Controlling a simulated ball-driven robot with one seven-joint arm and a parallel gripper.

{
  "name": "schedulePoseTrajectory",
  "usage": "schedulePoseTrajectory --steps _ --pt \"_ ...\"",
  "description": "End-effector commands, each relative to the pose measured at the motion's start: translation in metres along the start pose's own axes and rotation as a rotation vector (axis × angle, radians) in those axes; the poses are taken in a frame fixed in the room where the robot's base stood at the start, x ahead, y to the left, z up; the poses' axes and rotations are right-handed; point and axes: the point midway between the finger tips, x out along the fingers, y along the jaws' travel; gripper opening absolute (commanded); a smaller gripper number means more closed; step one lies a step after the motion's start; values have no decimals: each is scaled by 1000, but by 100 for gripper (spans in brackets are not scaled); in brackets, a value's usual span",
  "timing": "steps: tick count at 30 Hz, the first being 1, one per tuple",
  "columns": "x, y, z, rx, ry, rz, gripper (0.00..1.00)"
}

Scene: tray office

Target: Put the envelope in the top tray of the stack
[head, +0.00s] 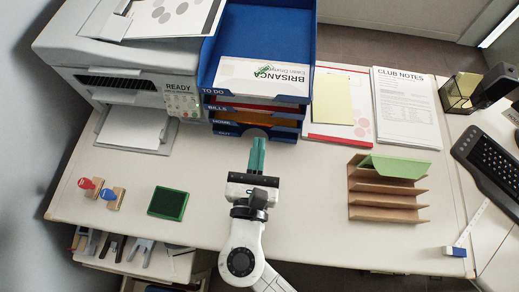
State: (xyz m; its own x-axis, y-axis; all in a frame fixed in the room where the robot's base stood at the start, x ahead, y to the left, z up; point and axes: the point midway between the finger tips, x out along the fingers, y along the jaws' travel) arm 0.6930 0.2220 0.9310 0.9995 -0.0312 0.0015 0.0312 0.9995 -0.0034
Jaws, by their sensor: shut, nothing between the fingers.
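A light green flat piece (399,168), which looks like the envelope, leans in the back slot of the brown stepped sorter (388,214) at the right of the desk. The blue tray stack (207,62) stands at the back centre.
A printer (120,62) stands left of the stack. Papers with a yellow sheet (332,98) and a Club Notes sheet (407,108) lie right of it. A green pad (168,203) and two stamps lie front left. The desk between my gripper and the sorter is clear.

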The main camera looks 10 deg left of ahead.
Motion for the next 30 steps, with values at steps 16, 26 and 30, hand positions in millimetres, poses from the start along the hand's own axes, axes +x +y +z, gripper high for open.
schedulePoseTrajectory --steps 16,26,30 --pt "93 -1 0 3 1 -3 0" --pt "102 -2 0 4 2 -3 0" --pt "101 -2 0 3 2 -3 0"
